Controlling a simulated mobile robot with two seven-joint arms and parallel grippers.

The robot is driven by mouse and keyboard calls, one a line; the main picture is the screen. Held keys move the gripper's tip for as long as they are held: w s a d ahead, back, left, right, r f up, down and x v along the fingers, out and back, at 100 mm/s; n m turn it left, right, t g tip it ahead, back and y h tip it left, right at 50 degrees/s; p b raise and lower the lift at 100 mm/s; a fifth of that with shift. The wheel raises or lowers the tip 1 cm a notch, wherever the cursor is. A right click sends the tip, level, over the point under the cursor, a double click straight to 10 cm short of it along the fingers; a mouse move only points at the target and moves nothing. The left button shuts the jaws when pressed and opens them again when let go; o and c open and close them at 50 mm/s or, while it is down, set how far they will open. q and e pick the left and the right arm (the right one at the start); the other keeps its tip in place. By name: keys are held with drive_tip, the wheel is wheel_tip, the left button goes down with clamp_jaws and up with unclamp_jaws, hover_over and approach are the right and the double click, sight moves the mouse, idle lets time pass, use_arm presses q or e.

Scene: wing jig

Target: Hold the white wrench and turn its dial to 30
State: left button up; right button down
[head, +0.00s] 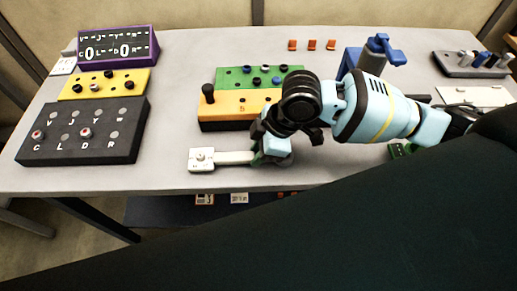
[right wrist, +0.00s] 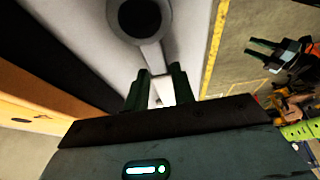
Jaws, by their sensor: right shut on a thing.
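The white wrench (head: 201,160) lies low over the front of the table, with a square white end at the left and a pale handle (head: 236,157) running right. A small round dial shows on the square end; its reading is too small to tell. My right gripper (head: 270,157) is shut on the right part of the handle. In the right wrist view, the dark fingers of my right gripper (right wrist: 158,88) stand on both sides of the pale handle, and a dark round part shows above it. My left gripper is not in view.
A green and orange block (head: 235,105) with a black knob stands just behind the wrench. A dark lettered panel (head: 85,146), a yellow block (head: 130,82) and a purple display box (head: 118,67) are at the left. A blue stand (head: 350,58) is behind my arm.

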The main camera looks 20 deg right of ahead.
drive_tip(key=shift+f, duration=0.5)
drive_tip(key=c, duration=1.1)
unclamp_jaws()
drive_tip(key=shift+f, duration=0.1)
drive_tip(key=v, duration=0.8)
drive_tip(key=shift+p, duration=0.4)
